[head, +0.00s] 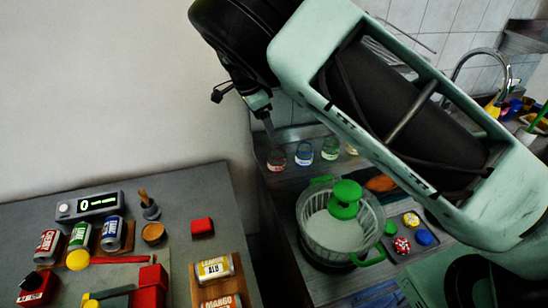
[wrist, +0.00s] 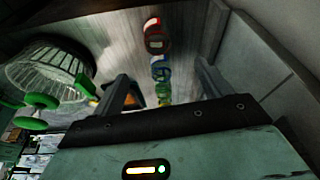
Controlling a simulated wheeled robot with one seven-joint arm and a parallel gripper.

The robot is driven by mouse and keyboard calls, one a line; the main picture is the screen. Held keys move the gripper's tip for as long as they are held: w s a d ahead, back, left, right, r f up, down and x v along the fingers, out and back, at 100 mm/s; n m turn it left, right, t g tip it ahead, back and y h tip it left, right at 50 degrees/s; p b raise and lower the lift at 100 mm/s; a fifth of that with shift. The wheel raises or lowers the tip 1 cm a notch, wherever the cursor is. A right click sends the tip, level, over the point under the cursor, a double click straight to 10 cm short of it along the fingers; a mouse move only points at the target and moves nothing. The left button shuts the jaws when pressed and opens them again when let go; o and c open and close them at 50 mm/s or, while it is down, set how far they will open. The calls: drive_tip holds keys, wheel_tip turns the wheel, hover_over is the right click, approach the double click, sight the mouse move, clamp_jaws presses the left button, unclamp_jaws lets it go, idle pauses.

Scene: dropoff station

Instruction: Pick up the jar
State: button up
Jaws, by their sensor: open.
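Several small glass jars stand in a row at the back of the counter. In the head view they are a red-topped jar (head: 277,160), a blue-topped jar (head: 304,154), a green-topped jar (head: 330,148) and a partly hidden yellowish one (head: 351,149). The wrist view shows the red jar (wrist: 156,38) farthest up, then the blue jar (wrist: 160,68) and the green jar (wrist: 164,90) below it. My gripper (head: 267,120) is above and close to the red jar in the head view. In the wrist view my gripper (wrist: 163,70) has its fingers wide apart, with nothing held.
A salad spinner (head: 312,228) with a green knob stands in front of the jars. A tray (head: 398,255) with coloured round items sits right of it. A wall borders the jars. A grey table (head: 190,185) with cans is at left.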

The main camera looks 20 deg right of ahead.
sight(278, 160)
drive_tip(key=p+x, duration=0.2)
drive_tip(key=x, duration=0.4)
drive_tip(key=p+x, duration=0.3)
drive_tip(key=x, duration=0.2)
drive_tip(key=shift+s+f, duration=0.2)
drive_tip(key=shift+f, duration=0.2)
drive_tip(key=p+x, duration=0.3)
drive_tip(key=x, duration=0.1)
drive_tip(key=shift+d+f+p, duration=0.1)
drive_tip(key=shift+f+p, duration=0.25)
drive_tip(key=shift+f, duration=0.3)
drive_tip(key=c, duration=1.2)
